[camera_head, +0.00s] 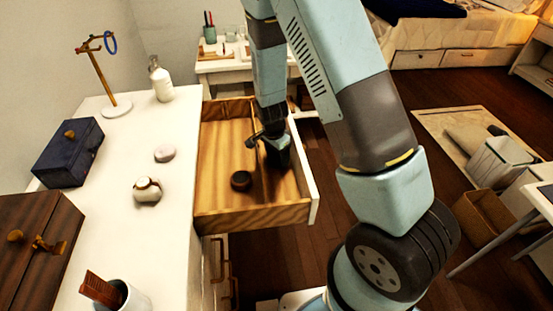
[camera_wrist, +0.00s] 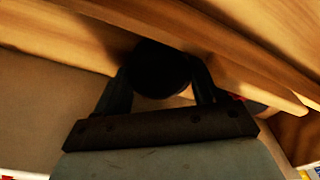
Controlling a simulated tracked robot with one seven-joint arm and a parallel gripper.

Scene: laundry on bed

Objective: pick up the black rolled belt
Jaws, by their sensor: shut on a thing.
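In the wrist view my gripper (camera_wrist: 161,78) is shut on a dark round thing, which looks like the black rolled belt (camera_wrist: 160,70). It sits between the two fingers and is too dark to show its layers. The head view hardly shows what is between the fingers.
The drawer's wooden walls stand close around my gripper. The white dresser top (camera_head: 180,115) at left holds a navy box (camera_head: 68,152), a soap bottle (camera_head: 161,80), a jewellery stand (camera_head: 116,106) and small round items. Dark floor lies right of the drawer.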

